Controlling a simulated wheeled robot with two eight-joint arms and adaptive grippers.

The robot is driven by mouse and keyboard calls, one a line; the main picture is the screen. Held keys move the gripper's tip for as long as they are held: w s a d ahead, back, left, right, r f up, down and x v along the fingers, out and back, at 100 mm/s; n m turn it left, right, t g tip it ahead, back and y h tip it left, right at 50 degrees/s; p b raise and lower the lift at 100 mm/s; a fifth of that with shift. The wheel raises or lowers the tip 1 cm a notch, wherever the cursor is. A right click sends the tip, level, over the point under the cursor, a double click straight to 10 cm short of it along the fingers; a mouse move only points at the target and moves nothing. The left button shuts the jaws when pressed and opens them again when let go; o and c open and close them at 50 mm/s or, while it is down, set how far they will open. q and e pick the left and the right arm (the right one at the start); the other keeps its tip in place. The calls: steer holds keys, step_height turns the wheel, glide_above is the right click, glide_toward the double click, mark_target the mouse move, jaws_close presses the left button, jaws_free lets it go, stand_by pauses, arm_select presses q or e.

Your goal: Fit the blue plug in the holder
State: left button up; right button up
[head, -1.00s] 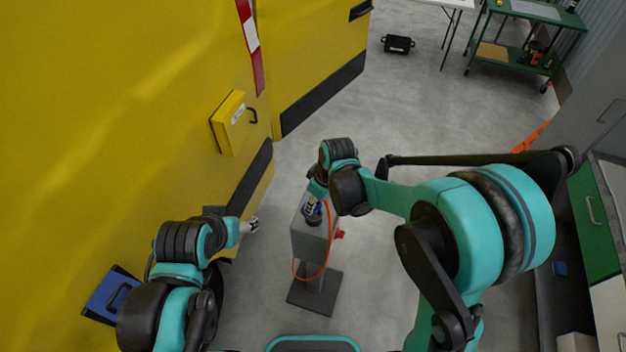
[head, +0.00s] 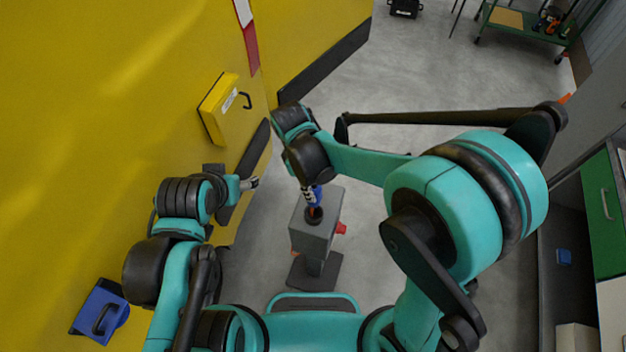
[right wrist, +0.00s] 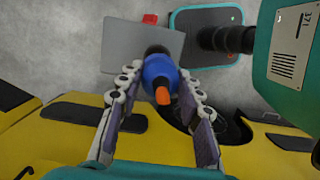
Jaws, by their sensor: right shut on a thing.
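The blue plug (head: 316,197) is in my right gripper (head: 310,190), over the top of a grey box on a post (head: 312,232). In the right wrist view the plug (right wrist: 158,70) sits between the two fingers, its orange end toward the camera. A black round part (head: 314,215) lies below the plug at the box top; I cannot tell whether it is the holder or how far the plug is in it. My left gripper (head: 250,183) is apart from them, near the yellow wall; its fingers are too small to read.
A red knob (head: 341,228) sticks out of the box's right side. A yellow wall (head: 100,120) with a small yellow box (head: 218,108) stands at the left. A blue case (head: 101,311) is at lower left. Grey floor is clear right of the post.

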steer(key=shift+s+f+b, duration=0.1)
steer(key=shift+f+b, duration=0.4)
steer(key=shift+f, duration=0.25)
steer(key=shift+f+b, duration=0.6)
steer(key=shift+f, duration=0.3)
steer(key=shift+f+b, duration=0.65)
steer(key=shift+f, duration=0.35)
steer(key=shift+b, duration=0.4)
steer(key=shift+f+b, duration=2.35)
steer(key=shift+f, duration=0.35)
steer(key=o, duration=1.3)
steer(key=shift+o, duration=0.2)
